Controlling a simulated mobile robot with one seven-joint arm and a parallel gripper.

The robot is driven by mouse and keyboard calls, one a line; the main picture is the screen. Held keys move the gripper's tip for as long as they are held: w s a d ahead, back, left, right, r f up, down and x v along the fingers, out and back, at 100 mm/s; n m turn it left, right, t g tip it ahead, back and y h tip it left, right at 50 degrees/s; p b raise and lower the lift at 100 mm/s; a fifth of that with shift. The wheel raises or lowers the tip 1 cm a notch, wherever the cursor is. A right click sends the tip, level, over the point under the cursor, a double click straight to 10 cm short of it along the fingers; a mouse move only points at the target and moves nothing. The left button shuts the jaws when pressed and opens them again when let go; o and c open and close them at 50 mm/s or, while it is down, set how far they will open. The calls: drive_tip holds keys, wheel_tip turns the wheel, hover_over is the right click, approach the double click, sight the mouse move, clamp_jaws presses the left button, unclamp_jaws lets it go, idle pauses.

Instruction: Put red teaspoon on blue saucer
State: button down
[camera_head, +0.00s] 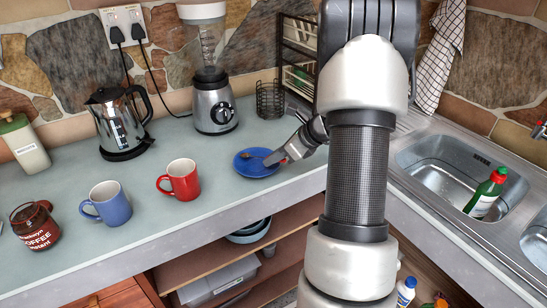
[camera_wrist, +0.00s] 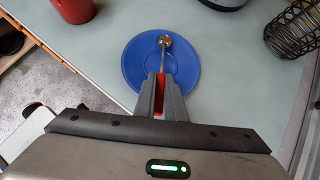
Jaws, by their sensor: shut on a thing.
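The blue saucer (camera_head: 258,171) lies on the counter near its front edge. It also shows in the wrist view (camera_wrist: 138,62). My gripper (camera_head: 282,155) is over the saucer's right side in the head view. In the wrist view my gripper (camera_wrist: 161,78) is shut on the red teaspoon (camera_wrist: 165,42). Its metal bowl points away from the fingers and lies over the saucer. Its red handle shows between the fingers. I cannot tell whether the spoon touches the saucer. Part of the saucer is hidden behind my fingers.
A red mug (camera_head: 182,181) and a blue mug (camera_head: 109,204) stand left of the saucer. A blender (camera_head: 213,105) and a kettle (camera_head: 119,122) stand behind. A wire basket (camera_head: 270,99) is behind the saucer. The sink (camera_head: 450,165) is at right.

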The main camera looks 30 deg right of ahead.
drive_tip(key=shift+f, duration=0.15)
drive_tip(key=c, duration=1.7)
unclamp_jaws()
drive_tip(key=shift+c, duration=0.2)
drive_tip(key=w+a+r+p+v, duration=0.1)
drive_tip(key=p+v, duration=0.6)
drive_tip(key=v, duration=1.4)
drive_tip(key=shift+w+a+r, duration=0.25)
drive_tip(key=shift+w+r, duration=0.2)
drive_tip(key=shift+r, duration=0.2)
drive_tip(key=shift+a, duration=0.1)
